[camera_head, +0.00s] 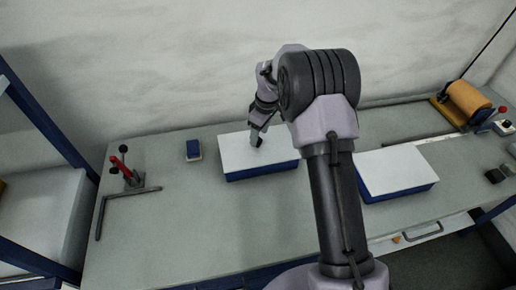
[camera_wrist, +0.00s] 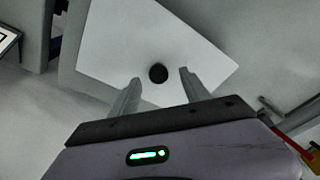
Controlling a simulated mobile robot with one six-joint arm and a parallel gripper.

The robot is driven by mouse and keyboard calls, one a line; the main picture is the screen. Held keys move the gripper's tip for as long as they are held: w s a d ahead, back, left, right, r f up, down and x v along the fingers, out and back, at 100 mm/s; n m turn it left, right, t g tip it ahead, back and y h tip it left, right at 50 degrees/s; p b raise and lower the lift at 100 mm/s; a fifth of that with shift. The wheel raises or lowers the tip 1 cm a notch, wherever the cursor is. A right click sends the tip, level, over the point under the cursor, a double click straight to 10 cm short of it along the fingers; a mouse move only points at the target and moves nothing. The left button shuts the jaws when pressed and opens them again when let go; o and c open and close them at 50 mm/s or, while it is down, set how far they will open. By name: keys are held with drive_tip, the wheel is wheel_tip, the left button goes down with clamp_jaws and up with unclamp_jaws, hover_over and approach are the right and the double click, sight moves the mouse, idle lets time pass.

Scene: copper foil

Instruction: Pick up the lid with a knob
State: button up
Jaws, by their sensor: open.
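The lid with a knob (camera_head: 240,154) is a flat white panel lying on a blue box (camera_head: 262,173) left of the middle of the bench. In the wrist view the white lid (camera_wrist: 150,38) fills the upper middle, and its round dark knob (camera_wrist: 158,73) sits between my fingertips. My gripper (camera_head: 257,138) points down over the lid in the head view. In the wrist view my gripper (camera_wrist: 160,80) is open, one finger on each side of the knob, with gaps showing. I cannot tell how high the fingertips are above the lid.
A second blue box with a white top (camera_head: 397,168) stands to the right, beyond my arm. A small blue block (camera_head: 193,150) lies left of the lid. A red-handled clamp (camera_head: 122,170) and a dark angle bar (camera_head: 101,212) are farther left. An orange roll (camera_head: 466,98) stands at far right.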

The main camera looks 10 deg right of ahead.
drive_tip(key=f, duration=0.3)
drive_tip(key=shift+w+a+f+b, duration=0.15)
drive_tip(key=shift+w+b, duration=0.15)
clamp_jaws()
drive_tip(key=shift+r, duration=0.2)
